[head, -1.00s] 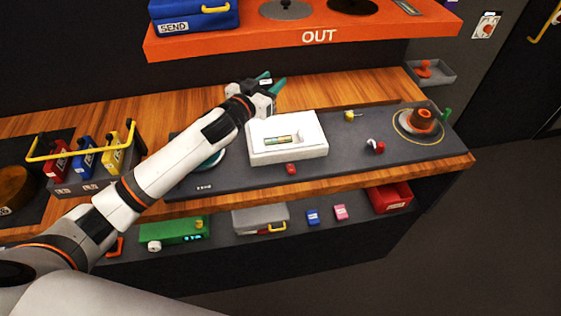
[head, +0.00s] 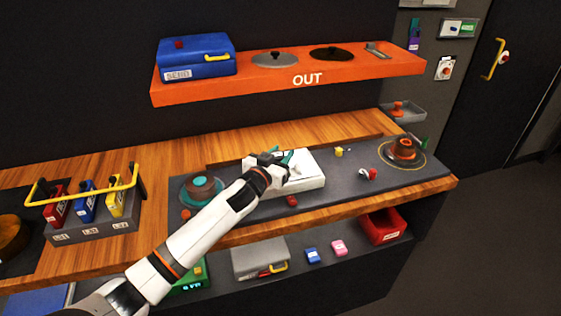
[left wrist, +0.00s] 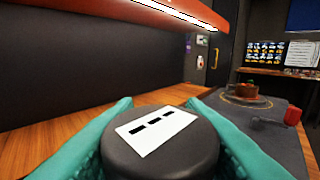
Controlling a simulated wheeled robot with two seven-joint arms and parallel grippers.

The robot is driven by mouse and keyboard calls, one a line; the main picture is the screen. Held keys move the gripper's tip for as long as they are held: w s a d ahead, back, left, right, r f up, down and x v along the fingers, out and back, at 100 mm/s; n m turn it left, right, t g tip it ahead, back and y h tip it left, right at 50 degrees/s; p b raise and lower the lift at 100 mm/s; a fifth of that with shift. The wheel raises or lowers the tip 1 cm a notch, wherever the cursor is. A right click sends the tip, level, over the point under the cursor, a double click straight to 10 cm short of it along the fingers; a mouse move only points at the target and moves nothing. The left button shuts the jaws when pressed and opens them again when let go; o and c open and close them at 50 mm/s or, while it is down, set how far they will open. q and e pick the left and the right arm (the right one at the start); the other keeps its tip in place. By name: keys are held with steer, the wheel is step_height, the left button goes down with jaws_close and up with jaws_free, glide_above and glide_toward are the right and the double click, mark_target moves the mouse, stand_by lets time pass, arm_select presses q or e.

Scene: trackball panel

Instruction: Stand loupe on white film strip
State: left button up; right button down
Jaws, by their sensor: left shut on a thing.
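My left gripper (head: 287,158) is over the white light box (head: 309,178) on the dark panel. Its teal fingers are shut on a dark, round-topped thing, which I take to be the loupe (left wrist: 160,152). In the left wrist view, its top carries a white label with black dashes. It sits upright between the fingers in that view. The gripper and arm hide the film strip area on the light box, and I cannot tell whether the loupe touches the box. My right gripper is not in view.
The orange OUT shelf (head: 290,82) with a blue case (head: 196,56) overhangs the back. On the panel are a red piece (head: 292,201), a yellow piece (head: 339,152), a red-and-white piece (head: 368,174) and an orange-brown knob (head: 403,149). A caddy (head: 97,212) stands left.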

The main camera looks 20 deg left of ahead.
arm_select(q)
steer(key=shift+f, duration=0.95)
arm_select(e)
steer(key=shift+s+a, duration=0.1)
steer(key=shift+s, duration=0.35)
arm_select(q)
steer(key=shift+f, duration=0.2)
steer(key=o, duration=1)
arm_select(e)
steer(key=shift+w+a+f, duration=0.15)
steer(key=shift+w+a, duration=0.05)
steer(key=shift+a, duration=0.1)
